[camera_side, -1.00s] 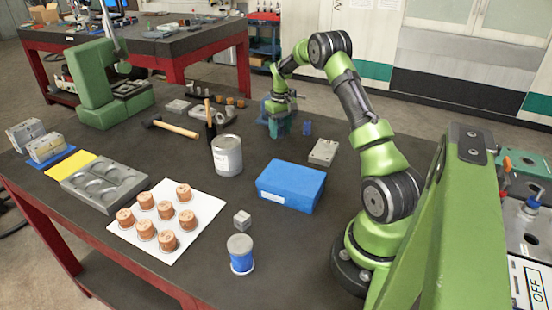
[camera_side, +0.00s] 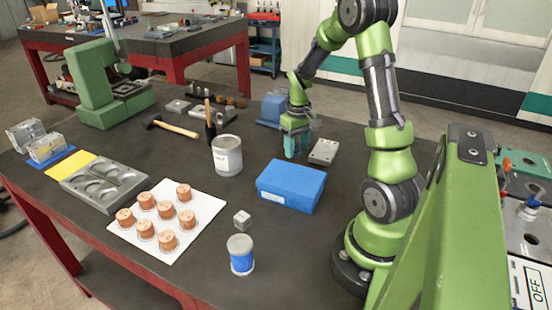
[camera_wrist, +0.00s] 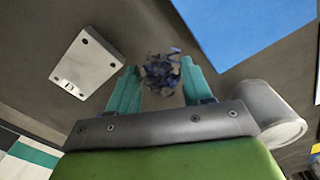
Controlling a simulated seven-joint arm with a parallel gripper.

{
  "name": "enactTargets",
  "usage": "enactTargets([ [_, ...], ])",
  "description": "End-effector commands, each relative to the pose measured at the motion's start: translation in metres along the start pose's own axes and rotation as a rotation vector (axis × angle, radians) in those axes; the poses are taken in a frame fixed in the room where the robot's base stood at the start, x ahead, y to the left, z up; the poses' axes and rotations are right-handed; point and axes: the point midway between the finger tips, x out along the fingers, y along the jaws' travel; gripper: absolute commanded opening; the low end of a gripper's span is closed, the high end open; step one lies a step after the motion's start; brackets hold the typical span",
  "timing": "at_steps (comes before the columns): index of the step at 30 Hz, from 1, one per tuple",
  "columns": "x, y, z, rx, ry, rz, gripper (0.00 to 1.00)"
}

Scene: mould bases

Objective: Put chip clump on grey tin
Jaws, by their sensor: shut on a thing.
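The chip clump (camera_wrist: 162,70) is a tangle of dark blue-grey curled shavings, seen between my fingertips in the wrist view. My gripper (camera_side: 296,147), with teal fingers, is shut on it; it also shows in the wrist view (camera_wrist: 159,77). In the side view the fingers hide the clump, and I cannot tell whether it touches the table. The grey tin (camera_side: 227,158) is an upright can with a pale label, left of my gripper in the side view. In the wrist view the tin (camera_wrist: 268,112) is at the right, partly behind the gripper body.
A blue box (camera_side: 291,187) stands in front of my gripper, right of the tin. A grey metal block (camera_side: 323,152) lies just right of the fingers. A blue block (camera_side: 273,108) stands behind. A hammer (camera_side: 178,127) lies left of the tin.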

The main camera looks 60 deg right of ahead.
Motion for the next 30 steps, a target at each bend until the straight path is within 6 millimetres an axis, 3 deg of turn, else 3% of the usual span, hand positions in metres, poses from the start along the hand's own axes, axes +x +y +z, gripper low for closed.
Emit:
enactTargets([
  [7, -0.046, -0.072, -0.011, -0.153, 0.01, 0.0, 0.2],
  [12, -0.082, -0.122, 0.004, -0.189, 0.008, -0.001, 0.2],
  [15, -0.097, -0.139, 0.017, -0.167, 0.006, -0.001, 0.2],
  [20, -0.099, -0.139, 0.024, -0.086, 0.001, 0.0, 0.2],
  [23, -0.097, -0.141, 0.008, -0.073, 0.001, 0.0, 0.2],
  [30, -0.09, -0.15, -0.056, -0.075, 0.001, 0.0, 0.2],
])
